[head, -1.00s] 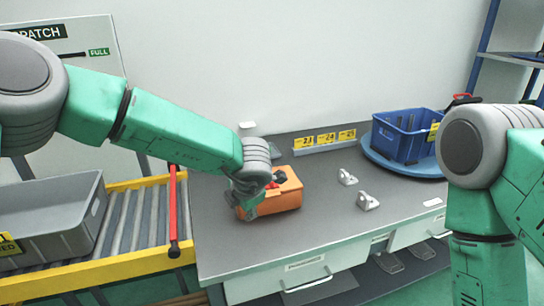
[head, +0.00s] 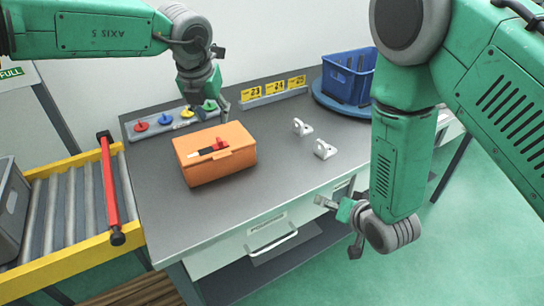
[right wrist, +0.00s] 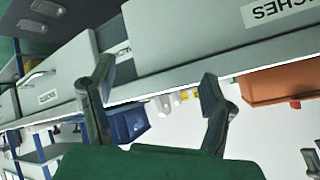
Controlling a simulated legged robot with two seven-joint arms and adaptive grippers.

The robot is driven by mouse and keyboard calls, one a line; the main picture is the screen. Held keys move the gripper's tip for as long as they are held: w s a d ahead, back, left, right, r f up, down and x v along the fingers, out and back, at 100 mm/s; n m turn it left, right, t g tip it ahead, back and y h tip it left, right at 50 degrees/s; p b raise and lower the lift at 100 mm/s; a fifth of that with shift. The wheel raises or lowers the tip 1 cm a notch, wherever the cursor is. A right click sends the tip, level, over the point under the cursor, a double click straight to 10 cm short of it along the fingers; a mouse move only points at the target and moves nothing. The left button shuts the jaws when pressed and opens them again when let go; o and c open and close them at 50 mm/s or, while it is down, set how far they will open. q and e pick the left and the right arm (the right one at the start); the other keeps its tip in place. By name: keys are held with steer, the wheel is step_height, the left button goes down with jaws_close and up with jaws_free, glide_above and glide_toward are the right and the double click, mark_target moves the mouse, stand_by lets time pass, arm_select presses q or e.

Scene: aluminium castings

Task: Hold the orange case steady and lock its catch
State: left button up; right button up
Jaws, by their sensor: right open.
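The orange case (head: 232,162) sits on the grey bench with its lid down. A red and black catch (head: 213,148) lies on its top; I cannot tell its lock state. My left gripper (head: 206,108) points down just behind the case, its fingers apart and apparently empty, not on the case. My right gripper (head: 338,224) is open and empty beyond the front edge of the bench, right of the case. In the right wrist view, its two spread fingers (right wrist: 158,98) show with nothing between them, and the case (right wrist: 282,82) is at the right, upside down in the picture.
Two white brackets (head: 324,149) stand right of the case. A strip with coloured knobs (head: 142,126) and yellow number labels (head: 276,90) line the back. A blue bin (head: 346,80) stands at the back right. A roller conveyor (head: 62,206) with a red bar (head: 109,190) is at the left.

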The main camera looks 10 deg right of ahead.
steer(key=w+a+r+t, duration=0.1)
steer(key=w+r, duration=0.1)
steer(key=w+a+r+m+t, duration=0.1)
steer(key=w+a+r, duration=0.1)
steer(key=w+a+r+t+y, duration=0.1)
steer(key=w+r, duration=0.1)
steer(key=r, duration=0.1)
steer(key=shift+w+a+m, duration=0.35)
steer(key=shift+a+m, duration=0.05)
steer(key=m+t+y, duration=0.2)
glide_toward(249, 138)
steer(key=shift+s+d+f, duration=0.55)
steer(key=shift+s+d, duration=0.1)
steer(key=shift+d, duration=0.05)
steer(key=shift+w+r, duration=0.1)
steer(key=shift+w, duration=0.05)
steer(key=x, duration=0.8)
steer(key=a+x, duration=0.1)
steer(key=x, duration=0.3)
steer(key=shift+w+d+f, duration=0.25)
steer(key=shift+w+d, duration=0.05)
steer(key=shift+w, duration=0.4)
steer(key=shift+a, duration=0.1)
